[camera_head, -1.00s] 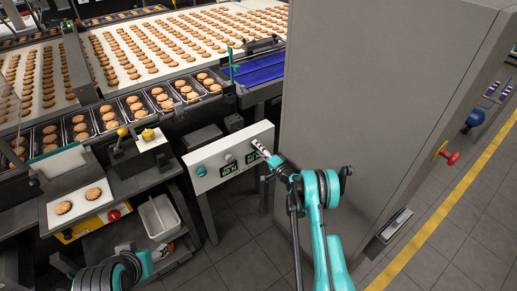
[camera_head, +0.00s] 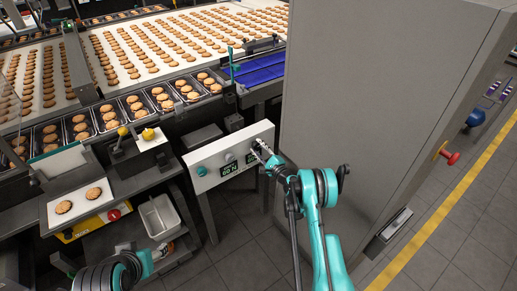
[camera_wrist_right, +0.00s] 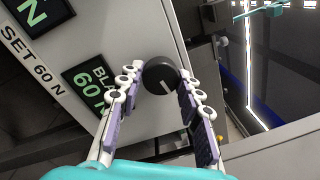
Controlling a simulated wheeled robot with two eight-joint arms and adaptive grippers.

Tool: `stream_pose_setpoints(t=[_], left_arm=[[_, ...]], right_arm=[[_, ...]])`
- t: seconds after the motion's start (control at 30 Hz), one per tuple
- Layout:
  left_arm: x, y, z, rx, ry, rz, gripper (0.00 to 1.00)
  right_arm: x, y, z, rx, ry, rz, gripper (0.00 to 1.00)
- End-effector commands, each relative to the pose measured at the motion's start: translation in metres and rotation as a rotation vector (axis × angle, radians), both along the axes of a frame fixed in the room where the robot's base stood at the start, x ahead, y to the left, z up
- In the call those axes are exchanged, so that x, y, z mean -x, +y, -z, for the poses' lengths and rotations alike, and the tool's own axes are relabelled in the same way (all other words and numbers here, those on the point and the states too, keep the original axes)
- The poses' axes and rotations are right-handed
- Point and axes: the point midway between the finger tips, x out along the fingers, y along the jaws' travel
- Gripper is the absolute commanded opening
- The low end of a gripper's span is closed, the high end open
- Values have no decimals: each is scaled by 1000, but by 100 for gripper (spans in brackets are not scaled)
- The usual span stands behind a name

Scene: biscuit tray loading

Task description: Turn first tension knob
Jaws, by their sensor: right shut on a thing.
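The light control panel (camera_head: 215,163) stands in front of the conveyor. It carries a teal button (camera_head: 201,171), a grey knob (camera_head: 230,157) and two dark displays with green digits. In the right wrist view a round black knob (camera_wrist_right: 161,76) with a white mark is at the panel's edge, beside a display (camera_wrist_right: 90,84) reading "60 N". A "SET 60 N" label (camera_wrist_right: 32,66) is left of it. My right gripper (camera_head: 262,149) is at the panel's right end; in its wrist view the fingers (camera_wrist_right: 163,88) are shut on this knob, one on each side.
A tall grey cabinet (camera_head: 375,110) stands close to the right of my right arm. A tray table with biscuits (camera_head: 80,204) and a white bin (camera_head: 160,217) are at the left. Biscuit rows cover the conveyor (camera_head: 100,75) behind.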

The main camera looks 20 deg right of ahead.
Motion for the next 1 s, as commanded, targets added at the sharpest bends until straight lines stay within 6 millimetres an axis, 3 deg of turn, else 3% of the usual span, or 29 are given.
stream_pose_setpoints(t=[0.77, 0.8, 0.87, 1.0], left_arm=[[0, 0, 0, 0, 0, 0, 56], [0, 0, 0, 0, 0, 0, 56], [0, 0, 0, 0, 0, 0, 56], [0, 0, 0, 0, 0, 0, 56]], right_arm=[[0, 0, 1, -100, 37, 1, 6], [0, 0, 1, -100, 37, 1, 40], [0, 0, 1, -100, 37, 1, 56], [0, 0, 0, -100, 37, 1, 56]])
